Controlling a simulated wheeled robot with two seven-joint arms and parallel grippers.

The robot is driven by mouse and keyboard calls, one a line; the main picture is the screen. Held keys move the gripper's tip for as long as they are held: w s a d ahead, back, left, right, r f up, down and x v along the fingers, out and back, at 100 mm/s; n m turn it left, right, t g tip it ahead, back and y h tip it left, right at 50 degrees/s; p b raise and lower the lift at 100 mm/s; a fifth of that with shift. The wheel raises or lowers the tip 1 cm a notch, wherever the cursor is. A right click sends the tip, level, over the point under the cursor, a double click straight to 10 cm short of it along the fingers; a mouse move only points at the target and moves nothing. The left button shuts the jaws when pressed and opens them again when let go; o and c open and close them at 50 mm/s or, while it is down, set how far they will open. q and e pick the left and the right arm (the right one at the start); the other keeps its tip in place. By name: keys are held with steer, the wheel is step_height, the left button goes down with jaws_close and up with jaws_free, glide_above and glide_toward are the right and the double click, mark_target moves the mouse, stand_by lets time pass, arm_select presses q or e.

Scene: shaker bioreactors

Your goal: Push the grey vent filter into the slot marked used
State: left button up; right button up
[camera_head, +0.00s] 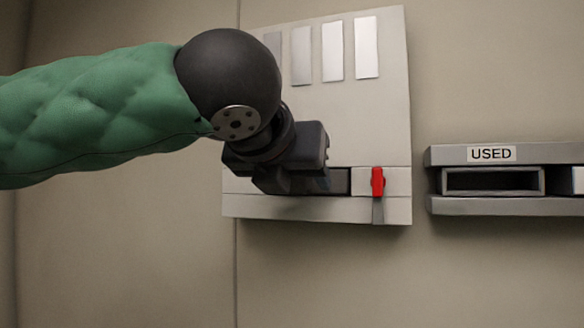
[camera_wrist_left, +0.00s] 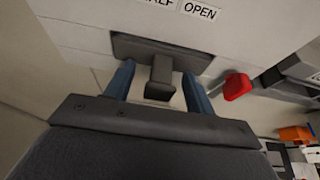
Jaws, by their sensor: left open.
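A dark grey piece, apparently the vent filter, sits in a recess of the pale wall panel; its face (camera_wrist_left: 135,47) and protruding block (camera_wrist_left: 160,80) show in the left wrist view. In the head view its dark face (camera_head: 341,181) shows partly, the rest hidden by my gripper. My left gripper (camera_head: 318,184) is at this piece; in the left wrist view its blue fingers (camera_wrist_left: 158,72) stand open on either side of the block, with visible gaps. The slot marked USED (camera_head: 492,181) is a dark, empty-looking opening at the right. My right gripper is not in view.
A red lever (camera_head: 378,182) sticks out just right of the recess and also shows in the left wrist view (camera_wrist_left: 237,86). The pale panel (camera_head: 385,110) carries several light strips above. Bare wall separates it from the slot unit (camera_head: 450,205). An orange object (camera_wrist_left: 297,133) shows far right.

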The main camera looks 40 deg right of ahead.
arm_select(q)
steer(key=c, duration=1.1)
steer(key=shift+s+a, duration=0.25)
steer(key=shift+a, duration=0.25)
steer(key=shift+s+a, duration=0.1)
steer(key=shift+a, duration=0.05)
steer(key=shift+s+a+p, duration=0.4)
steer(key=shift+a+p, duration=0.05)
steer(key=shift+a, duration=0.35)
steer(key=shift+s+a+p, duration=0.4)
steer(key=shift+s+a, duration=0.05)
steer(key=shift+a, duration=0.4)
steer(key=shift+s+a+p, duration=0.4)
steer(key=shift+a+p, duration=0.05)
steer(key=shift+a, duration=0.35)
steer(key=shift+s+a, duration=0.15)
steer(key=shift+a, duration=0.05)
stand_by(0.5)
steer(key=shift+s+a+p, duration=0.15)
steer(key=shift+s+a, duration=0.15)
steer(key=shift+a, duration=0.35)
steer(key=shift+s+a+p, duration=0.15)
steer(key=shift+s+a, duration=0.15)
steer(key=shift+a, duration=0.3)
